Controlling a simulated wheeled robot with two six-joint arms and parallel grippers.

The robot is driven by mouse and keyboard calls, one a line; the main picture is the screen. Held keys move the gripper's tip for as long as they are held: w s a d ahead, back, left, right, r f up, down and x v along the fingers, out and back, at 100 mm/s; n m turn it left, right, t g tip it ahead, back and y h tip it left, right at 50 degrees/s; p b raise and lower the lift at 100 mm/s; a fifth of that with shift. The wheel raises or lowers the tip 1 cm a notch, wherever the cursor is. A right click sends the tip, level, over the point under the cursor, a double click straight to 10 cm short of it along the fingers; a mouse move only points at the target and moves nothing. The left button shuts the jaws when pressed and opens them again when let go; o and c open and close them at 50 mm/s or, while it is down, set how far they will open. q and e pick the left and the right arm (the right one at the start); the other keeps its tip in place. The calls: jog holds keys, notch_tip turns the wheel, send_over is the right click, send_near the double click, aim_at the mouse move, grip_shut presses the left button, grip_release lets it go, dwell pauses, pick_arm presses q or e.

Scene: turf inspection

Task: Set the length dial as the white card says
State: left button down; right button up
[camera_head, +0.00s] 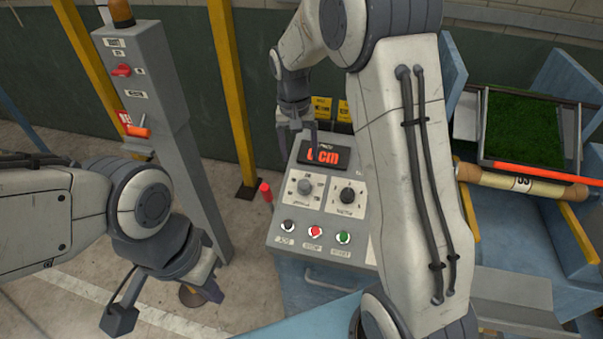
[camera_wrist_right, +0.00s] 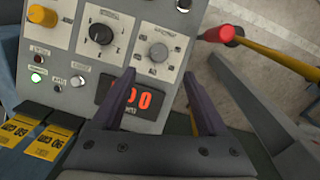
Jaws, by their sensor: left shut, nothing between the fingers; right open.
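The grey console (camera_head: 280,250) has a display (camera_head: 322,156) with red-orange characters ending in "cm"; its digit is unclear. Below it are a grey dial (camera_head: 305,187) and a black dial (camera_head: 347,195); their labels are too small to tell which is length. Both the grey dial (camera_wrist_right: 158,52) and black dial (camera_wrist_right: 101,33) also show in the right wrist view. My right gripper (camera_head: 296,130) is open and empty at the console's far edge. Its fingers (camera_wrist_right: 159,76) point at the grey dial, apart from it. My left gripper (camera_head: 212,290) is shut and empty, left of the console. I cannot identify the white card.
Black, red (camera_head: 315,231) and green (camera_head: 342,237) buttons line the console's near side. A grey post (camera_head: 165,110) with a red switch stands at left. A turf tray (camera_head: 522,130) and roller (camera_head: 525,184) are at right. Yellow posts (camera_head: 232,90) stand behind.

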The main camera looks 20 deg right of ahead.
aim_at(304, 183)
jog(key=f+p, duration=0.1)
jog(key=f, duration=0.5)
jog(key=d+f+p, duration=0.1)
jog(key=f, duration=0.2)
jog(key=shift+s+p, duration=0.1)
jog(key=shift+p, duration=0.25)
jog(key=shift+f, duration=0.75)
grip_shut()
